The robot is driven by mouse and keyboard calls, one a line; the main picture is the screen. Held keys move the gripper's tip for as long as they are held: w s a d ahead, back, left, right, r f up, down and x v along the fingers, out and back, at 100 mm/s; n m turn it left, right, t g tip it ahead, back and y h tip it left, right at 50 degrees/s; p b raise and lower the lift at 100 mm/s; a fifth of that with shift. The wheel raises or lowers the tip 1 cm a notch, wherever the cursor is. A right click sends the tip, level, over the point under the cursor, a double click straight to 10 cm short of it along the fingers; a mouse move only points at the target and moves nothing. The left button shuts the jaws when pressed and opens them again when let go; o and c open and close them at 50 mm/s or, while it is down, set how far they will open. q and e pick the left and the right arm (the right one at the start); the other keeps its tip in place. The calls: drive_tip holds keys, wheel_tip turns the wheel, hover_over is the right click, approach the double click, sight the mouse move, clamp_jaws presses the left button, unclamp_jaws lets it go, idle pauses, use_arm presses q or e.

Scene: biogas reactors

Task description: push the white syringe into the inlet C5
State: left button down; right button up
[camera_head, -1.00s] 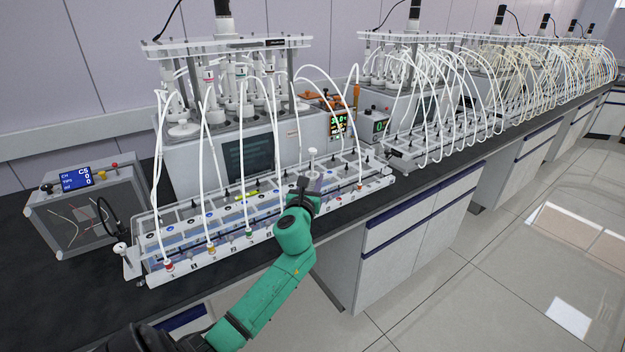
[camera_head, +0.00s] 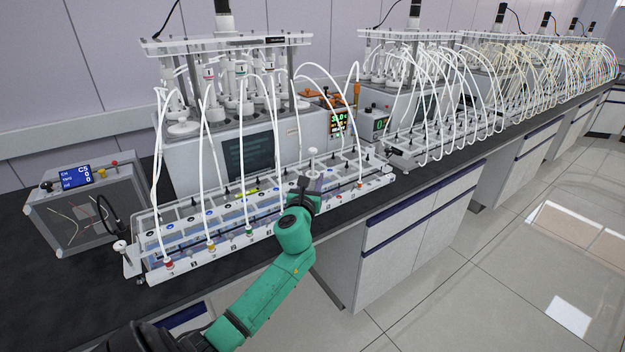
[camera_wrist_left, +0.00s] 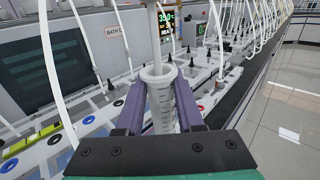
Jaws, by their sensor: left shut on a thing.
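The white syringe (camera_wrist_left: 160,88) with graduation marks stands upright between the two purple fingers of my left gripper (camera_wrist_left: 158,112) in the left wrist view. Its flange and plunger are above the fingers. In the head view, my left gripper (camera_head: 312,184) is shut on the syringe at the front right part of the long white rack (camera_head: 215,252), and the syringe's top (camera_head: 313,155) shows above the fingers. The syringe's lower tip is hidden, and I cannot tell which inlet is below it or whether they touch. My right gripper is not in view.
White tubes (camera_head: 205,185) arch from the reactor unit down to the rack's coloured ports, close to the gripper. A box with a blue screen (camera_head: 76,177) reading C5 stands at left. More tube racks (camera_head: 440,140) stand to the right. The dark bench edge is at the front.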

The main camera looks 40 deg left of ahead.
use_arm(q)
drive_tip(key=shift+f+b, duration=0.55)
drive_tip(key=shift+f, duration=0.1)
idle(0.7)
idle(0.3)
drive_tip(key=shift+c, duration=2.3)
unclamp_jaws()
drive_tip(key=shift+s, duration=0.1)
drive_tip(key=b+v, duration=0.1)
drive_tip(key=v, duration=1.3)
drive_tip(key=shift+s+d, duration=0.15)
drive_tip(key=shift+f, duration=0.1)
